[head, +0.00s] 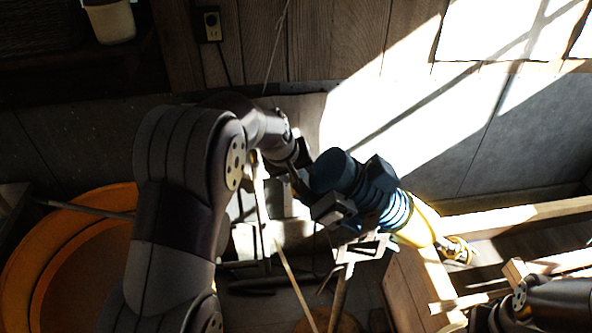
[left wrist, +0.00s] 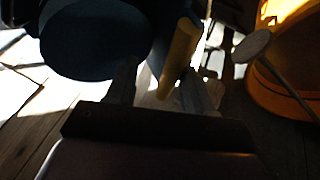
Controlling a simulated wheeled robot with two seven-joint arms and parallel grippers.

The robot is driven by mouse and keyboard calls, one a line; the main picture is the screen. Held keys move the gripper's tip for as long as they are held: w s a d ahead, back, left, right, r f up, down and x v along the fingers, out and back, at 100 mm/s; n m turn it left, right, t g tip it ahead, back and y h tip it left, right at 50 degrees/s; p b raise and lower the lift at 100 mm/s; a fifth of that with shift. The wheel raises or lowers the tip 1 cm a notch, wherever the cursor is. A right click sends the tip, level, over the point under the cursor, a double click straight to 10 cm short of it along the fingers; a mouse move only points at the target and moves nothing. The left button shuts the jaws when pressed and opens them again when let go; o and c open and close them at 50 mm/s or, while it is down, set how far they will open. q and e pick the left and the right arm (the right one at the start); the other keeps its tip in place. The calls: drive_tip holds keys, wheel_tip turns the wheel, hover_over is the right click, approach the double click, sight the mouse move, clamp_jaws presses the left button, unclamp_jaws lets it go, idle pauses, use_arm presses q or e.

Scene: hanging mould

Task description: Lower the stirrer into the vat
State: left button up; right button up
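The orange vat (head: 30,262) is a wide round tub at the left of the head view, partly behind my left arm. It also shows at the upper right of the left wrist view (left wrist: 262,85). A long rod (head: 85,208) lies across its rim; the left wrist view shows a rod with a pale disc end (left wrist: 252,46). I cannot tell for sure which stick is the stirrer. My left gripper (left wrist: 158,82) has its fingers apart, right of the vat. A tan stick (left wrist: 181,55) shows between them, with a gap on one side. My right gripper is not in view.
A blue ribbed body (head: 350,185) with a yellow tapered end is close beside my left wrist. A wooden frame (head: 520,215) stands at the right, by my right arm. A thin tan stick (head: 292,280) slants at the bottom middle. A sunlit wall is behind.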

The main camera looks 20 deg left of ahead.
use_arm(q)
drive_tip(key=b+v, duration=0.3)
drive_tip(key=v, duration=0.9)
drive_tip(key=shift+r+b, duration=0.3)
drive_tip(key=shift+b, duration=0.1)
drive_tip(key=shift+s, duration=0.2)
drive_tip(key=s+d+f+m+g+b, duration=0.1)
drive_tip(key=s+d+f+m+b, duration=0.1)
drive_tip(key=s+f, duration=0.3)
drive_tip(key=s+d+f+m+g+b, duration=0.2)
drive_tip(key=s+f, duration=0.3)
drive_tip(key=f, duration=0.7)
drive_tip(key=s+d+f+m+g+b, duration=0.1)
drive_tip(key=s+d+f+m+b, duration=0.1)
drive_tip(key=s+f, duration=0.4)
wheel_tip(320, 180, down, 3)
drive_tip(key=shift+d+r+m+y, duration=0.1)
drive_tip(key=shift+d+m+y, duration=0.2)
drive_tip(key=shift+d+m, duration=0.45)
drive_tip(key=shift+d, duration=0.1)
